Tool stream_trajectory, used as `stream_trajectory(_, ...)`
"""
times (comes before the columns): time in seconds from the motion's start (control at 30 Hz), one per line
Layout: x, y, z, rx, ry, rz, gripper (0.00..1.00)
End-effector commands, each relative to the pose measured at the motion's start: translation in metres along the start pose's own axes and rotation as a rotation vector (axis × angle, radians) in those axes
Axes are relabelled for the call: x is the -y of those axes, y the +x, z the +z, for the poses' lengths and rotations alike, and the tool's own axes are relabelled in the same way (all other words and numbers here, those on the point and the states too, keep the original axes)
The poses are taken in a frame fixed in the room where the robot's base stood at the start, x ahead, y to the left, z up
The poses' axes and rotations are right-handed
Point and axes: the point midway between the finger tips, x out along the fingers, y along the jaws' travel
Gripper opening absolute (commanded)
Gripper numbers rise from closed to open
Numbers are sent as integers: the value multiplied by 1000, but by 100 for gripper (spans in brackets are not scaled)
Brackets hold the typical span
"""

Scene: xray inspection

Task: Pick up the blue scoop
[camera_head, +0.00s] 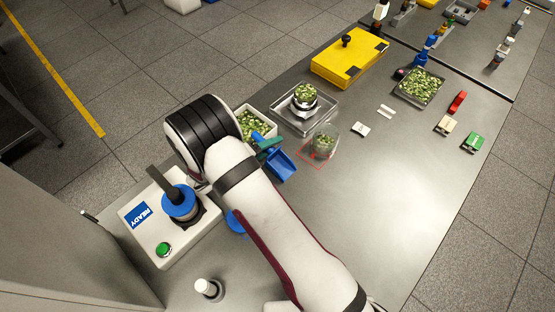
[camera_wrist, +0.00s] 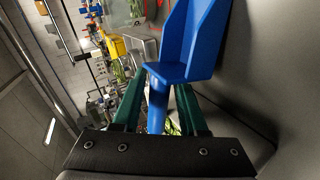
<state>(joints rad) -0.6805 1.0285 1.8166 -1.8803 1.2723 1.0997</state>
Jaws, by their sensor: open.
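The blue scoop (camera_head: 280,165) is in the head view at the middle, just right of my arm's wrist. In the wrist view the blue scoop (camera_wrist: 187,45) points up and away, and its handle runs down between the two green fingers. My gripper (camera_head: 268,146) is open around the handle; its green fingers also show in the wrist view (camera_wrist: 160,100). A gap seems to show beside the handle, so contact with the fingers cannot be told. The lower end of the handle is hidden behind the dark gripper body in the wrist view.
A container of green pieces (camera_head: 258,122) stands close behind the scoop. A glass jar (camera_head: 325,140) stands on a red-outlined square to its right. A scale (camera_head: 288,117) with a filled dish is behind. A white box with a blue-topped part (camera_head: 150,243) is left. The table's front right is clear.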

Motion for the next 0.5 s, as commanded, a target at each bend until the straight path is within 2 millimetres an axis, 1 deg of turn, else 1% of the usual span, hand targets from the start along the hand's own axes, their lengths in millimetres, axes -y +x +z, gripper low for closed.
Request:
stream_trajectory(0.03, 0, 9, 1, 3, 0, 0, 42)
stream_trajectory(0.1, 0, 18, 0, 2, 1, 0, 42)
stream_trajectory(0.2, 0, 21, 0, 1, -1, -1, 42)
stream_trajectory(0.33, 0, 21, 0, 1, -1, -1, 42)
stream_trajectory(0.37, 0, 21, 0, 1, -1, -1, 39)
stream_trajectory(0.5, 0, 20, 0, 1, -1, -1, 13)
